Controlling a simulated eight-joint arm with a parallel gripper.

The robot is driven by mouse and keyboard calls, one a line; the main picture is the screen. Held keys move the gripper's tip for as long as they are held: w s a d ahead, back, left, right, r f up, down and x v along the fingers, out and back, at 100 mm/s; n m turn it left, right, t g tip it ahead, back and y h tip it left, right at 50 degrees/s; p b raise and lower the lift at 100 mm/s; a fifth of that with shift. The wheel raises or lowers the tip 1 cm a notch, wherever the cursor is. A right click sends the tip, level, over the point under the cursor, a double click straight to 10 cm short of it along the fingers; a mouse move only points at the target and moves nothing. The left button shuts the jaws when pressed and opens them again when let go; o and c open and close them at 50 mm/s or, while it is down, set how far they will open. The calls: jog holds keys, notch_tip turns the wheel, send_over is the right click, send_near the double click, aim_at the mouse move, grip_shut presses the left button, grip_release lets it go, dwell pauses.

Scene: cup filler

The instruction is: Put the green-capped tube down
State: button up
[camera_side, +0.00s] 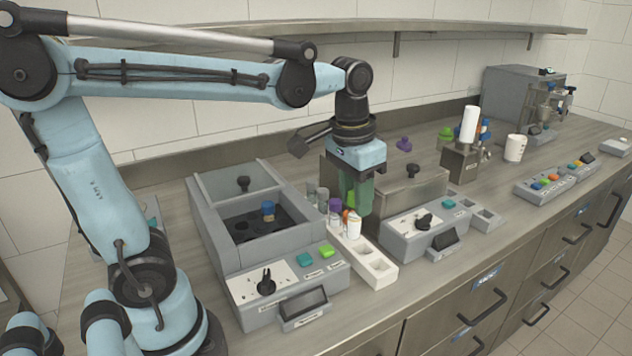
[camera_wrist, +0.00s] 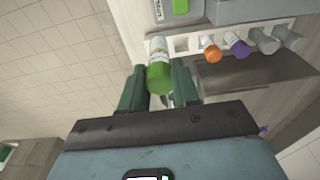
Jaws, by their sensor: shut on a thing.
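The green-capped tube (camera_wrist: 158,66) shows in the wrist view between my green fingers, its white labelled body pointing away from me. My gripper (camera_wrist: 159,76) is shut on it at the cap. The rack also shows in the wrist view (camera_wrist: 186,44).
An orange-capped tube (camera_wrist: 210,48), a purple-capped tube (camera_wrist: 235,43) and grey-capped tubes (camera_wrist: 264,40) stand in the rack beside the held tube. A grey machine with an open lid (camera_side: 238,181) is left of the rack; another machine (camera_side: 412,236) is close on its right. The rack's front holes are empty.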

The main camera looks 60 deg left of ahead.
jog(key=d, duration=1)
jog(key=shift+w+a+f, duration=1.05)
jog(key=shift+a+f, duration=0.4)
jog(key=shift+f, duration=0.5)
jog(key=shift+w+a+f, duration=1.05)
jog(key=shift+a+f, duration=0.4)
jog(key=shift+f, duration=0.55)
jog(key=shift+w+a+f, duration=1.05)
jog(key=shift+a+f, duration=0.4)
jog(key=shift+f, duration=0.5)
jog(key=shift+f, duration=0.1)
jog(key=o, duration=1)
jog(key=shift+o, duration=0.2)
